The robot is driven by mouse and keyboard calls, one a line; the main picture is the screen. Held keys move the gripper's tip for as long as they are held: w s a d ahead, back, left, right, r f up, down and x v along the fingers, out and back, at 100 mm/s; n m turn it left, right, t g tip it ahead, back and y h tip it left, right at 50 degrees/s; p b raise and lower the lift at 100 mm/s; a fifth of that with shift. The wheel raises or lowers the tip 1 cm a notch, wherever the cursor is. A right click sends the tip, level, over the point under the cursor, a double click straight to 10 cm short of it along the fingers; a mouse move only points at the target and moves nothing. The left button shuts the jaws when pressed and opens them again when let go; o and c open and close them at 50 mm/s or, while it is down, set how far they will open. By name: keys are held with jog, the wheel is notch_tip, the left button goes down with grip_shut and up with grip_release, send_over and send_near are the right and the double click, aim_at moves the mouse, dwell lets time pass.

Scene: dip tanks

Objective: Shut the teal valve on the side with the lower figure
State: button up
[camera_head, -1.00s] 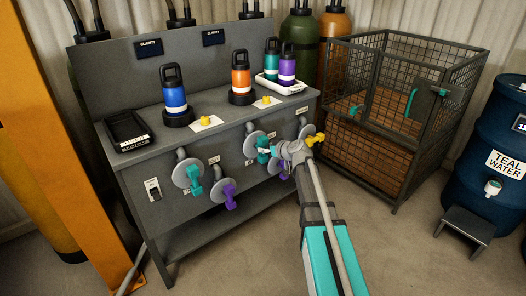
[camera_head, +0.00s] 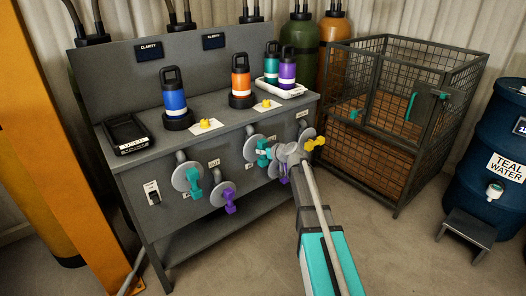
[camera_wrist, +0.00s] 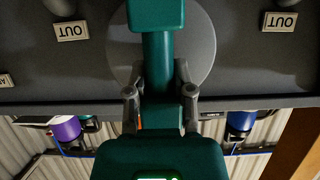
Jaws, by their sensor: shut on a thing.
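A teal valve (camera_head: 264,146) sits on a round grey flange at the middle of the bench front. My gripper (camera_head: 269,152) reaches it from the right and is shut on its handle. In the wrist view, the gripper (camera_wrist: 160,98) has one finger on each side of the teal valve (camera_wrist: 158,62). Another teal valve (camera_head: 192,179) is on the left of the bench front. Two dark clarity displays, left (camera_head: 149,49) and right (camera_head: 213,41), are on the back panel. Their figures are too small to read.
A purple valve (camera_head: 229,201) hangs low, right of the left teal valve. Another purple valve is partly hidden by my arm. A yellow valve (camera_head: 315,143) is just right of my gripper. A wire cage (camera_head: 400,130) and a blue barrel (camera_head: 497,150) stand to the right.

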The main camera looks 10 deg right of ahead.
jog(key=shift+m+y, duration=0.3)
jog(key=shift+m, duration=0.1)
grip_shut()
jog(key=shift+w+d+f+m+g+y+b, duration=0.15)
jog(key=shift+m+g+y+b, duration=0.2)
jog(key=shift+m, duration=0.25)
jog(key=shift+d+f+m+g+y+b, duration=0.15)
jog(key=shift+m+g+y, duration=0.1)
jog(key=shift+m+y, duration=0.3)
jog(key=m+b, duration=0.1)
jog(key=m+y+b, duration=0.1)
jog(key=m, duration=0.1)
jog(key=shift+w+d+f+y, duration=0.1)
jog(key=shift+d+f+y, duration=0.05)
jog(key=shift+y, duration=0.15)
jog(key=m+y+b, duration=0.1)
jog(key=m, duration=0.1)
jog(key=m+y+b, duration=0.1)
jog(key=m+b, duration=0.1)
jog(key=shift+d+f, duration=0.2)
jog(key=shift+f, duration=0.15)
jog(key=shift+m+t+y+b, duration=0.3)
jog(key=shift+m+y+b, duration=0.5)
jog(key=shift+m+b, duration=0.7)
jog(key=shift+m, duration=0.35)
jog(key=o, duration=0.9)
grip_release()
